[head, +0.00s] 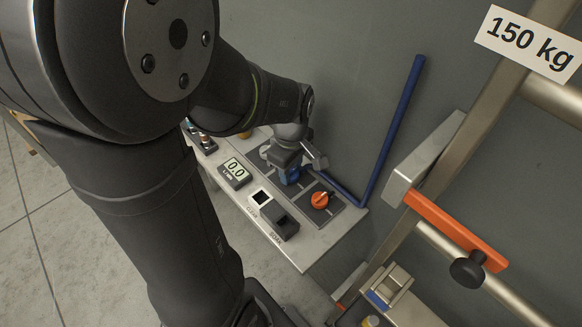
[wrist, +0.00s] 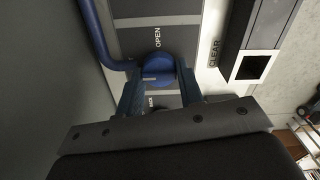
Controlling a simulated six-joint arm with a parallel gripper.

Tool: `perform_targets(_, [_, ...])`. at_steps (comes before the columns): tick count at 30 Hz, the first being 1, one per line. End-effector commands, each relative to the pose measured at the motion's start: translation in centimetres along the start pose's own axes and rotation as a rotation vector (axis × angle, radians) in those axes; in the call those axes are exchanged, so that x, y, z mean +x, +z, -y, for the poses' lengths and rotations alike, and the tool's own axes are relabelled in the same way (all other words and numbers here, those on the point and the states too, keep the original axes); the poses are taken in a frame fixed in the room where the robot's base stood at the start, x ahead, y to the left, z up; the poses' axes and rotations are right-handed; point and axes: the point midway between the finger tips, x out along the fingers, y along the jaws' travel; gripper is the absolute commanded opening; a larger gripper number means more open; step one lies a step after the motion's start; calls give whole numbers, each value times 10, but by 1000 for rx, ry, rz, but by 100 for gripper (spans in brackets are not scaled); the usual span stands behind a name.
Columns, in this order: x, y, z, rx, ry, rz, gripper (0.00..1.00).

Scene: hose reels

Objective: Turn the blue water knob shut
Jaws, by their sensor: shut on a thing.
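The blue water knob (wrist: 158,66) sits on a grey panel strip, with the word OPEN printed above it in the wrist view. A pale mark on the knob points toward the left in that view. My gripper (wrist: 159,82) has one finger on each side of the knob and is shut on it. In the head view, my gripper (head: 288,158) reaches down onto the panel, and a part of the blue knob (head: 290,176) shows below it. A second label beneath the knob is partly hidden by my gripper.
An orange knob (head: 320,200) stands close by on the same bench (head: 317,247). A blue pipe (head: 394,128) rises at the back right. A display reading 0.0 (head: 235,172) and a dark box (head: 280,222) stand in front. An orange-and-grey ladder-like frame (head: 455,238) is at right.

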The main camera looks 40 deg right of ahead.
Motion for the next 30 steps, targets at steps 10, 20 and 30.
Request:
perform_targets(10, [-1, 0, -1, -1, 3, 0, 50])
perform_targets(20, [-1, 0, 0, 0, 1, 0, 56])
perform_targets(30, [-51, 0, -2, 0, 8, -2, 56])
